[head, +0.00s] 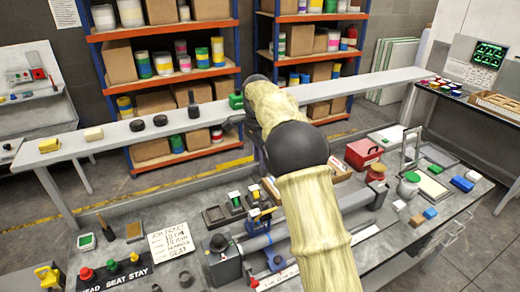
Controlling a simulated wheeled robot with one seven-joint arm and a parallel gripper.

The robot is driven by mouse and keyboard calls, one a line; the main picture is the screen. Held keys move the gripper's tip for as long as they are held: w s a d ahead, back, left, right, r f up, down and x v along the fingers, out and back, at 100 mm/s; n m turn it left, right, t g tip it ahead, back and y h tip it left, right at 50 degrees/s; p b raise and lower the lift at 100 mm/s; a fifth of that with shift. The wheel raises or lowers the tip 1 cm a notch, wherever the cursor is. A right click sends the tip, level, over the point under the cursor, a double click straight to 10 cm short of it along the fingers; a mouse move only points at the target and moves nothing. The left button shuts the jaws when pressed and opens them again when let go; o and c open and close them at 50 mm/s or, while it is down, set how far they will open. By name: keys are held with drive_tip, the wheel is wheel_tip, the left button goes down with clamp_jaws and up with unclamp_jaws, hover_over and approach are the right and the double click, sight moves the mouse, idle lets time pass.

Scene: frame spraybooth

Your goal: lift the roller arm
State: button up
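My arm runs up from the bottom centre, in front of the bench, with its far end over the long pale shelf. My gripper (231,122) appears only as a small dark piece beside that end, close to the shelf edge; its fingers are not clear. I cannot tell for certain which part is the roller arm. A grey machine with a dark knob (223,262) stands on the near bench, left of my arm, and a long grey bar (350,215) lies behind my arm. A pale upright hoop (410,150) stands at the bench's right. No thing is visibly held.
The long pale shelf (110,139) crosses behind the bench, carrying dark discs (160,120) and small blocks. Stocked racks (165,25) stand beyond. The near bench holds a red box (363,153), a label card (171,241) and several small tools. Bare floor (480,235) shows at right.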

wheel_tip(320, 180, up, 4)
drive_tip(key=shift+w+d+f, duration=0.15)
drive_tip(key=shift+f, duration=0.05)
drive_tip(key=s+d+f+n+t+b, duration=0.1)
drive_tip(key=s+d+f+n, duration=0.2)
drive_tip(key=s, duration=0.6)
drive_tip(key=s+d+f+n+t+b, duration=0.1)
drive_tip(key=s+d+f+n, duration=0.3)
drive_tip(key=s, duration=0.6)
drive_tip(key=s+d+f+n+t+b, duration=0.1)
drive_tip(key=s+d+f+n, duration=0.2)
drive_tip(key=s+f+n, duration=0.3)
drive_tip(key=s+f, duration=0.3)
drive_tip(key=s, duration=0.1)
drive_tip(key=shift+s+d+n, duration=0.2)
drive_tip(key=shift+d+n, duration=0.1)
drive_tip(key=shift+d, duration=0.05)
idle(1.0)
